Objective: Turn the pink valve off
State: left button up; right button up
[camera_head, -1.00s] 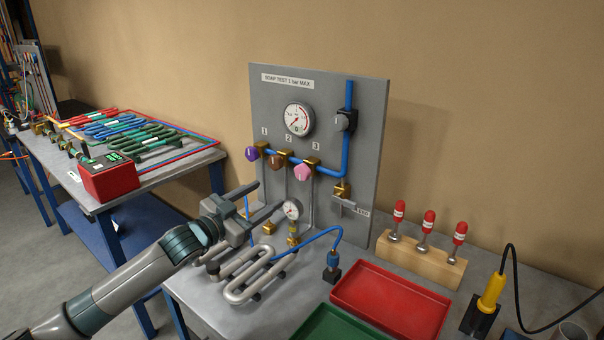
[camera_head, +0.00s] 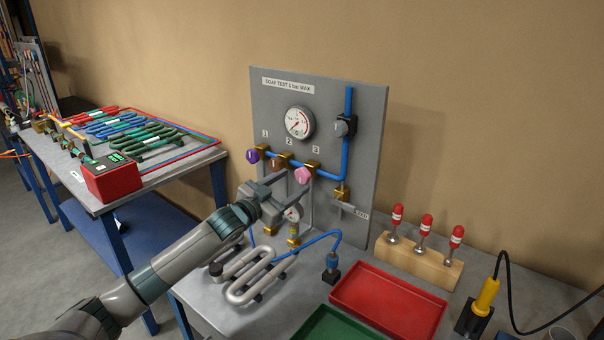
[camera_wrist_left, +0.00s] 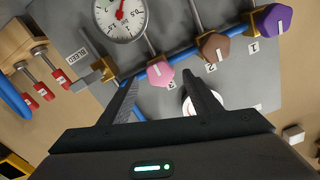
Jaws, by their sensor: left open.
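The pink valve (camera_head: 303,175) is a faceted knob on a brass fitting under label 3, rightmost of three on the grey panel (camera_head: 362,100). It also shows in the left wrist view (camera_wrist_left: 160,73), with a white line on its face. My left gripper (camera_head: 292,183) is open, its fingers reaching toward the pink valve. In the left wrist view the fingertips (camera_wrist_left: 160,80) lie on either side of the pink knob; whether they touch it I cannot tell. My right gripper is not in view.
The brown valve (camera_wrist_left: 214,47) and purple valve (camera_wrist_left: 272,22) are beside the pink one. A pressure gauge (camera_head: 299,122) is above. A red tray (camera_head: 390,300) stands at right.

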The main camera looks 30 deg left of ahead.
aim_at(300, 177)
pick_arm(q)
jog(key=w+p, duration=0.1)
jog(key=w, duration=0.4)
jog(key=shift+d, duration=0.2)
jog(key=shift+w+p, duration=0.3)
jog(key=shift+w, duration=0.1)
jog(key=shift+c, duration=0.5)
jog(key=c, duration=1)
